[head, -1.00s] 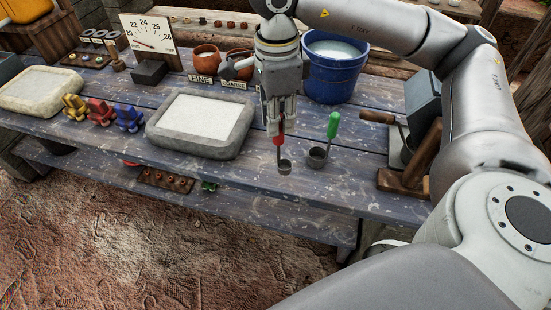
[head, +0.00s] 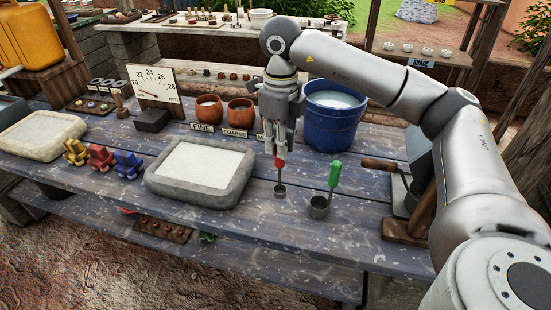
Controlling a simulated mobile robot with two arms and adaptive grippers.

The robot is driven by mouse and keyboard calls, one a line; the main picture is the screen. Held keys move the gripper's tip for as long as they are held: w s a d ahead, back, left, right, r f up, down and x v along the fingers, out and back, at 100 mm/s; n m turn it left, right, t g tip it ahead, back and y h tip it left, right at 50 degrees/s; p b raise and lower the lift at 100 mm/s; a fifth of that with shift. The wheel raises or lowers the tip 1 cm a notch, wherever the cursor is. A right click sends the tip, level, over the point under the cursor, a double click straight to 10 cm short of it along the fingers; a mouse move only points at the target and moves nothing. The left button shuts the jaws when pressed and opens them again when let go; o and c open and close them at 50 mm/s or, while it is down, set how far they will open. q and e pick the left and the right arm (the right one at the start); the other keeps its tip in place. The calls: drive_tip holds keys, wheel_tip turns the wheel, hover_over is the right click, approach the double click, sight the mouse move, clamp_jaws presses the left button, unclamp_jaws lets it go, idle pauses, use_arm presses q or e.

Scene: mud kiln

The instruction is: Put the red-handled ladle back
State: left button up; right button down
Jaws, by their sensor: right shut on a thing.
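The red-handled ladle (head: 280,178) hangs upright with its small metal cup down, at or just above the blue-grey table (head: 250,235). My right gripper (head: 279,155) points down and is shut on the top of its red handle. The cup's exact contact with the table cannot be told. A green-handled ladle (head: 333,177) stands just to the right, its larger cup on the table and its handle up. My left gripper is not in view.
A blue bucket (head: 333,122) of pale liquid stands behind my gripper. Two clay pots (head: 208,107) sit behind labels FINE and COARSE; another label is partly hidden. A stone-rimmed tray (head: 205,199) lies to the left. A wooden-handled tool (head: 380,164) stands right.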

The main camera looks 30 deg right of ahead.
sight(280, 170)
drive_tip(key=w+d+f+p, duration=0.1)
drive_tip(key=w+f, duration=0.3)
drive_tip(key=f, duration=0.4)
drive_tip(key=shift+d+f+p, duration=0.25)
drive_tip(key=shift+f+p, duration=0.05)
drive_tip(key=shift+p, duration=0.1)
drive_tip(key=shift+f, duration=0.2)
drive_tip(key=c, duration=1.4)
unclamp_jaws()
drive_tip(key=shift+o, duration=0.2)
drive_tip(key=shift+r, duration=0.15)
